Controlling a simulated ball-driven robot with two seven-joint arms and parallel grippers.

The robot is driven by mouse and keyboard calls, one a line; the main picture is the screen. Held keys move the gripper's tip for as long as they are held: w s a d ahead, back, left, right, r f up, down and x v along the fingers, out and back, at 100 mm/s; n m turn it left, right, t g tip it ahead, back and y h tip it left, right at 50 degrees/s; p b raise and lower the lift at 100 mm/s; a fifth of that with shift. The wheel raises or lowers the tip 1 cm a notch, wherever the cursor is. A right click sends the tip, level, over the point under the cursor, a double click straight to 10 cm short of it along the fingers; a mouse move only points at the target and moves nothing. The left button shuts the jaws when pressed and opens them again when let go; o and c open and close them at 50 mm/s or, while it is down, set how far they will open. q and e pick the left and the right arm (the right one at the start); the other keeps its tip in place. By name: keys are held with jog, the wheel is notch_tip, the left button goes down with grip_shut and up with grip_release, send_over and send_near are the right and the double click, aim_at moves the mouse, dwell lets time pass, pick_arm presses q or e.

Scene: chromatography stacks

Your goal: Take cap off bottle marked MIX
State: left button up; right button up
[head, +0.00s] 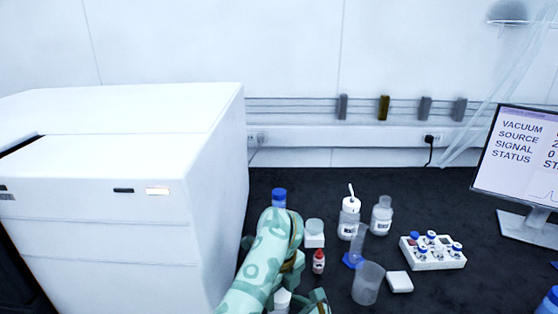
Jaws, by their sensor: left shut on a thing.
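Several bottles stand on the dark bench, and their labels are too small to read, so I cannot tell which is marked MIX. A white bottle with a spout top (349,220) stands beside a white bottle with a pale, translucent top (381,217). A blue-capped bottle (279,198) stands behind my left arm, partly hidden. A small red-and-white bottle (318,262) stands just right of my left wrist. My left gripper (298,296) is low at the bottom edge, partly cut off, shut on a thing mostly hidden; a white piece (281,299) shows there. My right gripper is not in view.
A large white instrument (110,200) fills the left. A clear beaker (368,284), a cylinder with blue base (356,248), a small white block (399,282) and a rack of blue-capped vials (434,254) stand right of my arm. A monitor (520,155) stands far right.

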pick_arm(q)
jog(key=m, duration=0.7)
jog(key=shift+m, duration=0.4)
jog(key=m, duration=2)
jog(key=shift+f, duration=0.1)
